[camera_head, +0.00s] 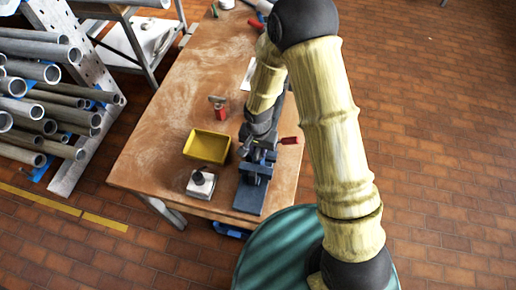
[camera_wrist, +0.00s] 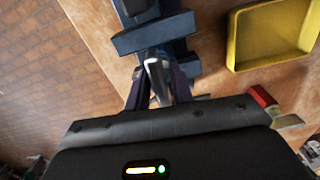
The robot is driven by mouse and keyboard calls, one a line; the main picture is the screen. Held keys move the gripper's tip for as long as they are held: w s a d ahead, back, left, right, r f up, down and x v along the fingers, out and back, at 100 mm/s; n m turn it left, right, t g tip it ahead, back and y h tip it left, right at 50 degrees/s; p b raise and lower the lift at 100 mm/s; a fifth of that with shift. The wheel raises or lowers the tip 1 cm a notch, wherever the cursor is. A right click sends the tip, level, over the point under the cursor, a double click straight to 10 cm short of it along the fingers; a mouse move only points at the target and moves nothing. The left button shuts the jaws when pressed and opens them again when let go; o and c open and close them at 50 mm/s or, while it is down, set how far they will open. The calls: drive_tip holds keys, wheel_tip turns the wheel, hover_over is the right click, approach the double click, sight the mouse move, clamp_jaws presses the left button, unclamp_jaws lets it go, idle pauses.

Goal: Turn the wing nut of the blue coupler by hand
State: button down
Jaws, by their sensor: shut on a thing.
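A dark blue-grey fixture (camera_head: 250,193) stands near the front edge of the wooden table, and it also shows at the top of the wrist view (camera_wrist: 155,37). I take it to hold the blue coupler, whose outline I cannot separate clearly. My gripper (camera_wrist: 158,92) reaches in against it, with its dark fingers on either side of a shiny silver piece (camera_wrist: 154,68), which looks like the wing nut. The gripper is shut on this piece. In the head view, my gripper (camera_head: 262,150) is just above the fixture, and the wing nut is hidden there.
A yellow tray (camera_head: 190,150) lies left of the fixture. A white block with a black knob (camera_head: 200,187) sits in front of the tray. A small red item (camera_head: 219,110) stands behind it. A rack of metal pipes (camera_head: 40,95) is at the left. The table's left part is clear.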

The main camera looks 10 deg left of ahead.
drive_tip(key=shift+n, duration=0.3)
drive_tip(key=c, duration=1.4)
unclamp_jaws()
drive_tip(key=shift+r+p, duration=1.8)
drive_tip(key=shift+r, duration=0.75)
